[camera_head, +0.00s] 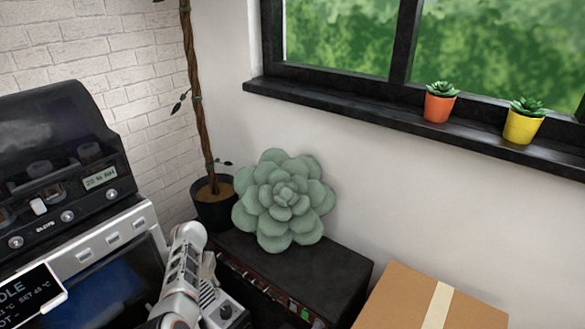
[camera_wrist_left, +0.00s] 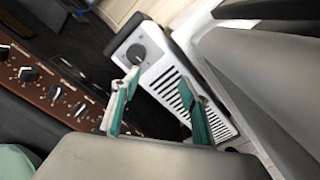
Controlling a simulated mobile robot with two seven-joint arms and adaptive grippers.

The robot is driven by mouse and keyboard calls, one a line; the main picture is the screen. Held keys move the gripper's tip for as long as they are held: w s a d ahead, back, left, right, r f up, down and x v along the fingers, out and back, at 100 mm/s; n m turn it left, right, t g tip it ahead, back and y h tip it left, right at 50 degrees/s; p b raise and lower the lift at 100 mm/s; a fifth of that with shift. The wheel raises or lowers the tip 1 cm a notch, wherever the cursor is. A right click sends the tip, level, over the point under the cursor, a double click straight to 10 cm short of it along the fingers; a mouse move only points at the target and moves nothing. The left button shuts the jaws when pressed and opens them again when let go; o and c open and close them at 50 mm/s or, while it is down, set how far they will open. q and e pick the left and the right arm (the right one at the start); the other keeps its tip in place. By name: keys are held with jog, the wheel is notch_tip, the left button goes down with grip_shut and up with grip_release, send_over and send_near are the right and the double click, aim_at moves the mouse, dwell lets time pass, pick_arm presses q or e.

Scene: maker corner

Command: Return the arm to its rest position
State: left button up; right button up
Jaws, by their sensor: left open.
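My left gripper (camera_wrist_left: 158,108) is open and empty in the left wrist view, its two teal-padded fingers spread apart. It hangs over a light grey slotted box with a dark knob (camera_wrist_left: 175,78); I cannot tell the height between them. In the head view part of my left arm (camera_head: 184,272) stands at the lower left, in front of the dark cabinet, and its fingertips are not clear there. The same knobbed box (camera_head: 226,312) shows beside it at the bottom edge. My right gripper is in neither view.
A machine with a screen (camera_head: 100,265) stands left of my arm. A dark cabinet (camera_head: 325,270) bears a green succulent-shaped cushion (camera_head: 283,200). Its brown knobbed panel (camera_wrist_left: 45,92) is close to the gripper. A potted trunk (camera_head: 213,212) stands behind; a cardboard box (camera_head: 405,300) is at right.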

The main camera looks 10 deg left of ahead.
pick_arm(q)
send_over(225, 310)
jog(key=shift+f+h, duration=0.25)
jog(key=shift+h, duration=0.15)
jog(key=shift+w+d+f, duration=0.1)
jog(key=shift+d+f, duration=0.05)
jog(key=shift+f, duration=3.75)
